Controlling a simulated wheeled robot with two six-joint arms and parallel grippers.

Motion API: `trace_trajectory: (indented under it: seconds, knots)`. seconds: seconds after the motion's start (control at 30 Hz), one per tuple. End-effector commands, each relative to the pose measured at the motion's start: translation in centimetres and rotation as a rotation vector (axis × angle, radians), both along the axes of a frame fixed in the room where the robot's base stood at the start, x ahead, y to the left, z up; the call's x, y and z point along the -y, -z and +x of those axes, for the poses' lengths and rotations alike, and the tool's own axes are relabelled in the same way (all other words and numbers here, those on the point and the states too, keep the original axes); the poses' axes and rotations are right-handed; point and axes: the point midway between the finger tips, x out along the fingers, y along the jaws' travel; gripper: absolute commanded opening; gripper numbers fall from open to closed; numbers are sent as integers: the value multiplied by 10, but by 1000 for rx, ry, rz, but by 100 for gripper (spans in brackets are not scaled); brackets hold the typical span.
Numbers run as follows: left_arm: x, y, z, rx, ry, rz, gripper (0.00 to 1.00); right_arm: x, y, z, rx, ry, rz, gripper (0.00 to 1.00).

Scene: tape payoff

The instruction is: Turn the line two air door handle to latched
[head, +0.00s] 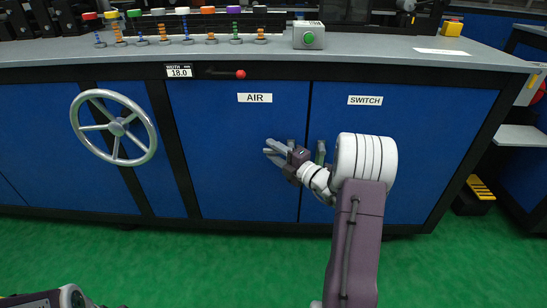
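The blue door labelled AIR (240,180) is at the centre of the head view, under the counter. A small part of a grey handle (291,143) shows at its right side, mostly hidden behind my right gripper, so I cannot tell its angle. My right gripper (267,147) is in front of this door with its fingers pointing left. The two fingers look apart with nothing visible between them. I cannot tell whether it touches the handle. My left gripper is not in view; only part of my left arm shows at the bottom left.
The SWITCH door (400,135) is to the right, with an upright greenish handle (320,152) near its left edge, close to my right wrist. A grey handwheel (117,127) stands out at left. A red-knobbed lever (240,74) is above the AIR door. Green floor (200,265) is clear.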

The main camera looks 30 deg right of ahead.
Motion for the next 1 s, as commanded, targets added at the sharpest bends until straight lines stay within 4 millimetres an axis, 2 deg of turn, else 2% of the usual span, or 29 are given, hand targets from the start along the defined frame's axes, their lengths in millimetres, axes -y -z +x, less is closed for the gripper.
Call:
trace_trajectory:
  seconds: [0.23, 0.27, 0.37, 0.4, 1.0]
  knots:
    - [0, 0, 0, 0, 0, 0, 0, -1, -1, 2, 0, 0, 1, 36]
    - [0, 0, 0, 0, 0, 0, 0, -1, -1, 2, 0, 0, 1, 31]
    - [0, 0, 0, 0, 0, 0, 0, -1, -1, 2, 0, 0, 1, 3]
    - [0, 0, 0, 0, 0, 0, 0, -1, -1, 2, 0, 0, 1, 0]
    - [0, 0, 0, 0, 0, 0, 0, -1, 0, 2, -1, 0, 1, 0]
